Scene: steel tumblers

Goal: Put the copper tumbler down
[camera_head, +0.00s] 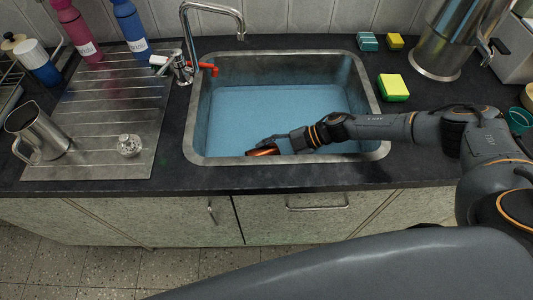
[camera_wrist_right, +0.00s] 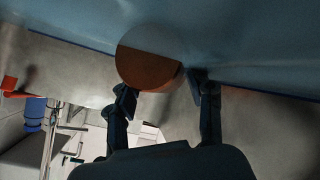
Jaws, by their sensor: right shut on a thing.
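The copper tumbler (camera_head: 262,151) is low inside the sink (camera_head: 373,113), near its front wall, and looks tilted in the head view. My right gripper (camera_head: 283,144) reaches into the sink from the right and is shut on it. In the right wrist view the copper tumbler (camera_wrist_right: 150,72) is between the two fingers of my right gripper (camera_wrist_right: 163,92). Part of its round end there looks grey-blue, like the water. I cannot tell whether it touches the sink floor. My left gripper is not in view.
Blue water (camera_head: 262,105) fills the sink. The tap (camera_head: 241,20) arches over its back left. The drainboard (camera_head: 110,100) at left holds a steel jug (camera_head: 38,133), a small strainer (camera_head: 129,146) and two bottles. A yellow-green sponge (camera_head: 392,88) lies right of the sink.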

